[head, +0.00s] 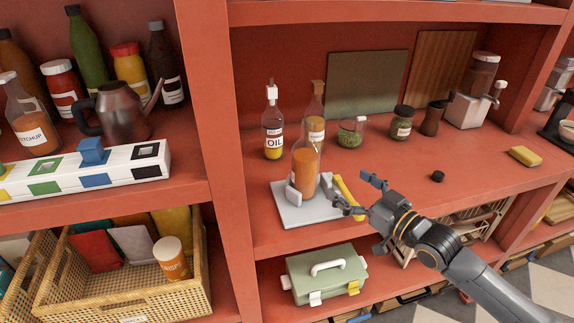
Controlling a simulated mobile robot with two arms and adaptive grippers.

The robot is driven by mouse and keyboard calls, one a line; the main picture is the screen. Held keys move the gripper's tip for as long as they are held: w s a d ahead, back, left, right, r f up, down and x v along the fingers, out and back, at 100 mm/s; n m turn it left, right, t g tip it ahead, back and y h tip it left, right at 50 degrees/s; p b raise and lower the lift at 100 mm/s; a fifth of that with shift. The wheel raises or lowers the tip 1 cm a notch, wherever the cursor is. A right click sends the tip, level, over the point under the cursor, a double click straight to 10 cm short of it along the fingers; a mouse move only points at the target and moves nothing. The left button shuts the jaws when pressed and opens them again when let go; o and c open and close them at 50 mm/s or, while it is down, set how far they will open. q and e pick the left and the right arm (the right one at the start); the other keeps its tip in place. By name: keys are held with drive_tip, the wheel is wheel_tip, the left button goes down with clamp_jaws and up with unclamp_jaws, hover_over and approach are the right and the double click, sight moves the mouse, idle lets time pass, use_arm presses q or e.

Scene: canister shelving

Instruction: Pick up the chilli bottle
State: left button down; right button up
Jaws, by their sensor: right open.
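A clear bottle with orange-red contents (305,172) stands upright on a pale grey board (290,215) in the middle of the shelf, between small grey blocks. It looks like the chilli bottle, but I cannot read a label on it. My right gripper (356,193) reaches in from the lower right. It is open and empty, its fingers pointing left, to the right of the bottle and apart from it. My left gripper is not in view.
An oil bottle (273,130) and another bottle (316,125) stand close behind. A green jar (351,133) stands behind right. A green case (326,275) sits below. The shelf's right part has free room.

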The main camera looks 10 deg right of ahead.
sight(315, 161)
drive_tip(key=x, duration=0.2)
drive_tip(key=p+x, duration=0.1)
drive_tip(key=x, duration=0.2)
drive_tip(key=r+x, duration=0.1)
drive_tip(key=x, duration=0.2)
drive_tip(key=shift+s+a+r, duration=0.1)
drive_tip(key=shift+s+a, duration=0.05)
drive_tip(key=shift+a, duration=0.2)
drive_tip(key=shift+w+a+p, duration=0.2)
drive_tip(key=shift+w+p, duration=0.1)
drive_tip(key=shift+w+a, duration=0.1)
drive_tip(key=shift+w, duration=0.2)
drive_tip(key=x, duration=0.2)
drive_tip(key=p+x, duration=0.1)
drive_tip(key=x, duration=0.1)
drive_tip(key=shift+w+a+f+p, duration=0.2)
drive_tip(key=shift+w+f+p, duration=0.05)
drive_tip(key=shift+w+p, duration=0.1)
drive_tip(key=shift+s+d, duration=0.1)
drive_tip(key=shift+c, duration=0.9)
drive_tip(key=c, duration=1.8)
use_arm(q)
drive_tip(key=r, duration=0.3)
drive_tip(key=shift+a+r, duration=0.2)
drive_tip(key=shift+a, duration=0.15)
use_arm(e)
drive_tip(key=shift+o, duration=0.2)
drive_tip(key=shift+r, duration=0.2)
